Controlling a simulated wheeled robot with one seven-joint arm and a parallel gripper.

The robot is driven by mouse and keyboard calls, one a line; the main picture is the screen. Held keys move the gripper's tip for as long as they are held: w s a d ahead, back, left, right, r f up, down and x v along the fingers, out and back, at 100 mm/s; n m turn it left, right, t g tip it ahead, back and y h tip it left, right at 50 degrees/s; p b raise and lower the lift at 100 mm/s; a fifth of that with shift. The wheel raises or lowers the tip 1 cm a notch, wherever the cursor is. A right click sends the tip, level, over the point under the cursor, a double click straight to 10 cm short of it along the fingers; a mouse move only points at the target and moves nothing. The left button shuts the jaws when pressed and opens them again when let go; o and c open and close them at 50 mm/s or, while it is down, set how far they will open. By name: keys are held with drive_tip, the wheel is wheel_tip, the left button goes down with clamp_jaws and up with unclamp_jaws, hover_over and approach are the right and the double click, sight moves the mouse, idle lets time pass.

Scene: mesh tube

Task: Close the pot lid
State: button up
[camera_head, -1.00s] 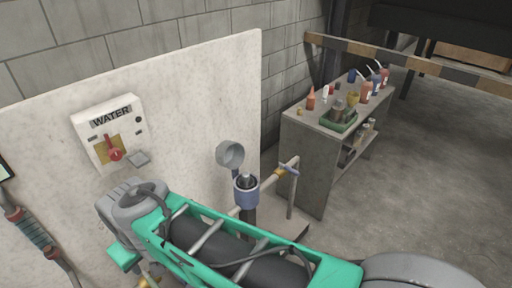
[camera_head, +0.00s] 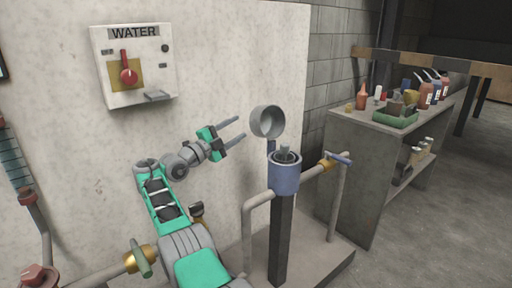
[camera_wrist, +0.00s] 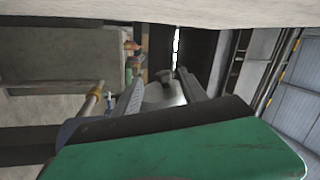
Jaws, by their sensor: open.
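The pot (camera_head: 285,176) is a blue-grey cylinder on a dark post. Its round grey lid (camera_head: 267,121) stands open and upright at the pot's back, its hollow side facing the camera. My gripper (camera_head: 241,128) is open, just left of the lid at about its height, with both fingers pointing right toward it. In the head view the fingertips look apart from the lid. In the wrist view a grey rounded shape, likely the lid (camera_wrist: 162,95), shows between the two fingers, and the pot's side (camera_wrist: 68,130) is partly hidden at lower left.
A pale wall panel with a WATER switch box (camera_head: 134,68) stands behind my arm. Pipes with a valve (camera_head: 338,159) run beside the pot. A bench (camera_head: 360,165) with bottles and a green tray (camera_head: 396,119) stands at right. Space above the pot is clear.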

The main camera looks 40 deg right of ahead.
sight(255, 118)
drive_tip(key=shift+m+g, duration=0.5)
drive_tip(key=p+x, duration=0.1)
drive_tip(key=x, duration=0.1)
drive_tip(key=p+x, duration=0.2)
drive_tip(key=x, duration=0.1)
drive_tip(key=s+p+x, duration=0.1)
drive_tip(key=x, duration=0.1)
drive_tip(key=shift+s+d+r, duration=0.1)
drive_tip(key=shift+s+r, duration=0.05)
drive_tip(key=shift+r, duration=0.15)
drive_tip(key=shift+d+r, duration=0.2)
drive_tip(key=shift+d, duration=0.15)
clamp_jaws()
idle(0.4)
